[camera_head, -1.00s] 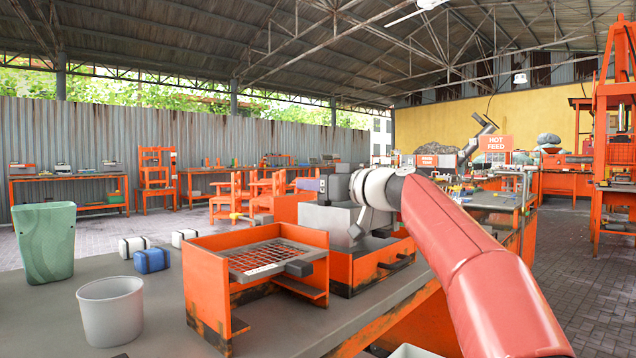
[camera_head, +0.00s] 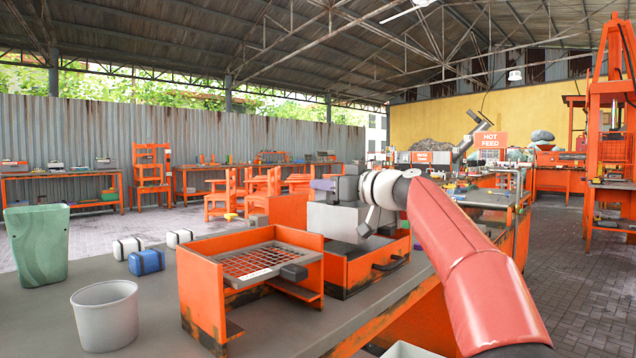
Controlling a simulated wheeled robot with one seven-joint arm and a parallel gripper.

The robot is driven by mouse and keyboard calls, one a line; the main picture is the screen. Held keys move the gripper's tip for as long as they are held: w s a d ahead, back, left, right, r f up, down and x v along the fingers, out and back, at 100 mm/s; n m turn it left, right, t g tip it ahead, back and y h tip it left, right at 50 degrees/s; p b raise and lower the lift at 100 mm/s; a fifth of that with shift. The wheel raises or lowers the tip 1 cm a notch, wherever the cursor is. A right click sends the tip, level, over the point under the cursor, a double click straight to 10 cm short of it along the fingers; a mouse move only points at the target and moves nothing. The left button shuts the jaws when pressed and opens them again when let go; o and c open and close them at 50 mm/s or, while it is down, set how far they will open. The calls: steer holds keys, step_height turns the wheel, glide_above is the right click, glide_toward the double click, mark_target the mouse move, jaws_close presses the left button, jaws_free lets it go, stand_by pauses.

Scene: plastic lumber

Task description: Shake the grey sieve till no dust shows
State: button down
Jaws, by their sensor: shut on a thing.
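The fingertips are small and partly hidden by the wrist, so the exact grip is unclear.
An orange stand (camera_head: 203,300) holds a wire grid (camera_head: 255,262) with a dark grip, close left of the sieve. A grey bucket (camera_head: 105,318), a green bin (camera_head: 38,245) and a blue block (camera_head: 146,262) stand further left.

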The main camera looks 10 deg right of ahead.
steer(key=c, duration=1.2)
jaws_free()
steer(key=shift+c, duration=0.2)
steer(key=b+v, duration=0.3)
steer(key=v, duration=0.4)
steer(key=shift+f, duration=0.1)
steer(key=shift+s+d, duration=0.25)
steer(key=shift+s, duration=0.1)
